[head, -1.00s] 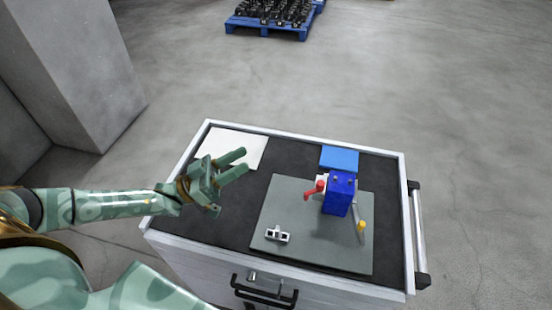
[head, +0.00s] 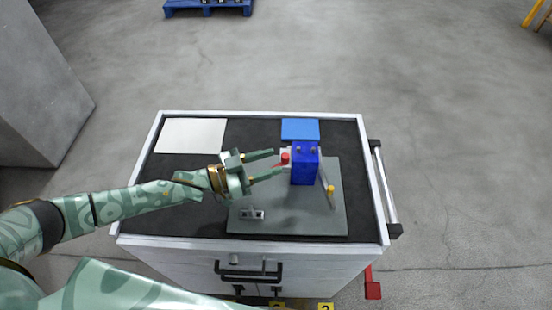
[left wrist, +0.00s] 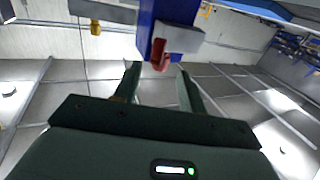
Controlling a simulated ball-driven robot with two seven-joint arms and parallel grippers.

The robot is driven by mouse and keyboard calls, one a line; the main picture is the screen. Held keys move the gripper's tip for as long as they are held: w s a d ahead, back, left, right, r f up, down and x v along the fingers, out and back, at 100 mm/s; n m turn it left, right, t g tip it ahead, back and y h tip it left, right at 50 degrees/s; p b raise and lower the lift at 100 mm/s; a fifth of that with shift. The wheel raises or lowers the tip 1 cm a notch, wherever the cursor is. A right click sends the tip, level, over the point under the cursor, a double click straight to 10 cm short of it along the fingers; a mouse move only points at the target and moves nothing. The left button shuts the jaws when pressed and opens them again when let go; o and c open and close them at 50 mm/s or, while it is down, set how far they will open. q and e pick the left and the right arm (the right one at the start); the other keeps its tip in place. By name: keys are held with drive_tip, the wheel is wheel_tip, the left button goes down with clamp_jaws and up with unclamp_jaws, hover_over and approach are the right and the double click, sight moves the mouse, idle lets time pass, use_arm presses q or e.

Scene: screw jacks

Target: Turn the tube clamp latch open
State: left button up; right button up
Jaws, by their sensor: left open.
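A blue block (head: 305,165) stands upright on a grey plate (head: 290,222) on the cart top. A red latch handle (head: 284,159) sticks out from a light grey part at the block's left side. My left gripper (head: 277,163) is open, its two fingers pointing right, with the red handle at the gap between the fingertips. In the left wrist view the red handle (left wrist: 160,56) shows just beyond the gap between the fingers, in front of the blue block (left wrist: 158,25). I cannot tell whether a finger touches it. My right gripper is in no view.
A yellow-tipped lever (head: 331,189) leans at the block's right. A small metal bracket (head: 252,213) sits at the plate's front left. A white sheet (head: 192,135) and a blue pad (head: 300,129) lie at the back. The cart's black top is otherwise clear.

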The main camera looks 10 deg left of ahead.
use_arm(q)
drive_tip(key=shift+x, duration=1.05)
drive_tip(key=shift+w+d, duration=0.15)
drive_tip(key=shift+d, duration=0.05)
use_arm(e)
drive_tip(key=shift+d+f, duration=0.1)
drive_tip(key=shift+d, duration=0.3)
use_arm(q)
clamp_jaws()
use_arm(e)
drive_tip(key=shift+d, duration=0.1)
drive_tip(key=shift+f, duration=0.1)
